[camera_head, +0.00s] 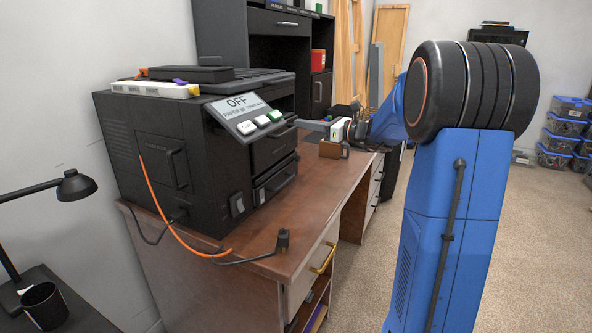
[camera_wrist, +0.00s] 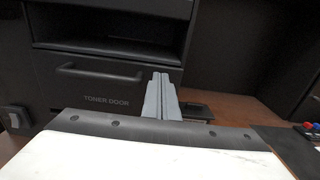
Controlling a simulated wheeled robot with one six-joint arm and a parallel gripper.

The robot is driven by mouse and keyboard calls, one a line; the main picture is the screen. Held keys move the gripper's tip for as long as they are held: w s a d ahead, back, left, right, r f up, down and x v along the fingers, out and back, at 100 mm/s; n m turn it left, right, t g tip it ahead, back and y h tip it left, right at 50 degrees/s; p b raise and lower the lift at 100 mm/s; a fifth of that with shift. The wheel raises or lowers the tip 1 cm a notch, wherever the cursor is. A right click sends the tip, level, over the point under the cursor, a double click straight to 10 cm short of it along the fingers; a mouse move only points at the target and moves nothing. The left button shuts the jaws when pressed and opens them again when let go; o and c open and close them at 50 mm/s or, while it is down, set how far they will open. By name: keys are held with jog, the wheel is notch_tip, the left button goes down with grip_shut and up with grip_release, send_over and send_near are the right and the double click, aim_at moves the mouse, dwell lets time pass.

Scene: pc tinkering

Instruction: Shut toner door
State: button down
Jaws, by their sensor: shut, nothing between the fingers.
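The black printer (camera_head: 150,150) stands on the brown desk (camera_head: 330,190) with its front facing right. In the wrist view its toner door (camera_wrist: 70,88) is a dark panel lettered "TONER DOOR" with a bar handle across its top. The door looks flush or nearly so with the printer front; I cannot tell if it is fully shut. My gripper (camera_wrist: 160,90) is shut and empty, its grey fingers in front of the right end of the door. Whether they touch it is unclear. In the head view my gripper (camera_head: 308,124) is beside the printer's front corner.
A sloped panel marked "OFF" (camera_head: 240,108) with several buttons sits on the printer. A small brown box (camera_head: 332,149) is under my wrist.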

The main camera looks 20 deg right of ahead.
jog(key=v, duration=0.7)
jog(key=shift+s+d, duration=0.15)
dwell(0.3)
jog(key=v, duration=1.7)
jog(key=s+a+f+n+g+h, duration=0.1)
jog(key=s+a+f+n+g, duration=0.25)
jog(key=a, duration=0.45)
jog(key=s+a+f+n+g, duration=0.2)
jog(key=a+f+n, duration=0.15)
jog(key=a, duration=0.55)
jog(key=s+a+f+n+g+h, duration=0.1)
jog(key=s+a+f+n+g, duration=0.25)
jog(key=a, duration=0.45)
jog(key=s+a+f+n+h, duration=0.2)
jog(key=s+f+n+h, duration=0.2)
jog(key=s+n, duration=0.4)
jog(key=s+a+f+n+h, duration=0.2)
jog(key=s+f+n+h, duration=0.3)
jog(key=s+n, duration=0.4)
jog(key=shift+s+f+n, duration=0.2)
jog(key=shift+f+n, duration=0.25)
